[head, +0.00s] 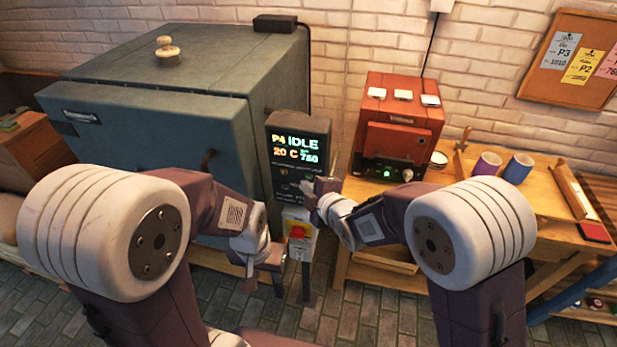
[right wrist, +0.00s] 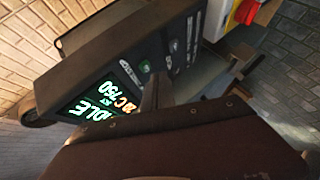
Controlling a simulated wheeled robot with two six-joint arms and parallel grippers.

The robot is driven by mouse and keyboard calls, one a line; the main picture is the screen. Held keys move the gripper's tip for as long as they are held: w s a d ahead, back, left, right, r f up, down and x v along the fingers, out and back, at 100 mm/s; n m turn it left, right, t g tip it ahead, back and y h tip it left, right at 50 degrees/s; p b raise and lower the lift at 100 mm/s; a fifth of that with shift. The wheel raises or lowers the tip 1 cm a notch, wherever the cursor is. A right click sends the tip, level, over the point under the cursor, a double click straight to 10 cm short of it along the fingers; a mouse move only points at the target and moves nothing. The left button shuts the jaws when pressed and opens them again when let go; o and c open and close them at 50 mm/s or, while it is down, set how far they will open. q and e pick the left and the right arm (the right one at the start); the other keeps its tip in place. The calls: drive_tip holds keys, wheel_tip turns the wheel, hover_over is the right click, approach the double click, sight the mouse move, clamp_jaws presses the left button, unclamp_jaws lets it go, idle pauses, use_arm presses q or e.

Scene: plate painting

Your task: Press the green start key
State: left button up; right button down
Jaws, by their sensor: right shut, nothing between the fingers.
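The kiln's control panel (head: 298,140) stands beside the large grey kiln, and its display reads P4, IDLE, 20 C and 750. In the right wrist view the green key (right wrist: 144,66) shows on the panel beside the lit display (right wrist: 100,108), with other dark keys further along. My right gripper (head: 318,187) is at the lower part of the panel, shut and empty. Its fingers (right wrist: 157,92) show close to the green key; I cannot tell whether they touch the panel. My left gripper (head: 262,282) hangs low before the kiln; its jaw state is unclear.
A red emergency knob (head: 298,232) on a yellow box sits just below the panel. The grey kiln (head: 160,120) fills the left. A small red kiln (head: 398,125) and two cups (head: 517,168) stand on the wooden table (head: 455,205) at right. Paved floor is clear below.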

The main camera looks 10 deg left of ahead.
drive_tip(key=shift+w, duration=0.15)
drive_tip(key=shift+w, duration=0.3)
drive_tip(key=shift+w, duration=0.35)
idle(0.7)
drive_tip(key=shift+s+b, duration=0.15)
drive_tip(key=shift+b, duration=0.2)
drive_tip(key=shift+s+b, duration=0.3)
drive_tip(key=shift+s, duration=0.35)
